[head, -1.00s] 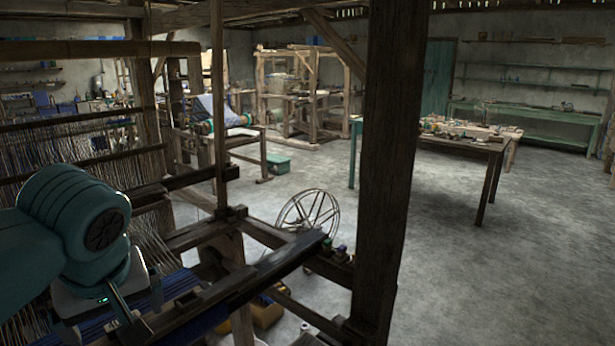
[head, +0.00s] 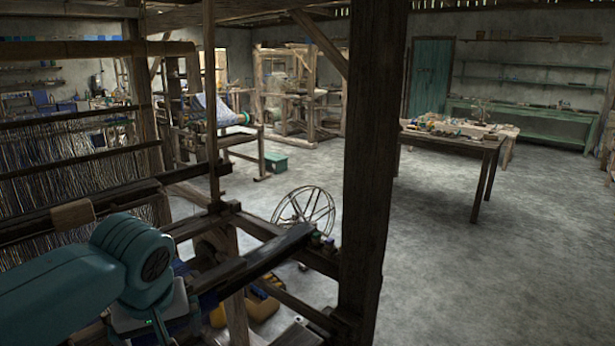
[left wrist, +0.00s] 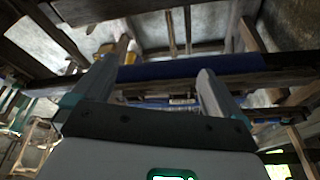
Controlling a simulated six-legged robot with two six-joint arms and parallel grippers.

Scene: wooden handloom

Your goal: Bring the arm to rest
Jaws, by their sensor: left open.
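My left arm, teal with a dark joint cap, comes in from the left of the head view. Its gripper (head: 190,308) hangs at the bottom, by the front of the wooden loom (head: 105,177). In the left wrist view both fingers of this gripper (left wrist: 165,57) stand wide apart with nothing between them. A dark loom beam with blue cloth (left wrist: 190,67) lies beyond the fingers. I cannot tell whether a finger touches it. My right gripper is in neither view.
The loom's thick upright post (head: 371,170) and a dark slanted beam (head: 255,258) are close to the right of my arm. A wooden block (head: 72,215) rests on a loom bar. A spoked wheel (head: 304,210) stands behind.

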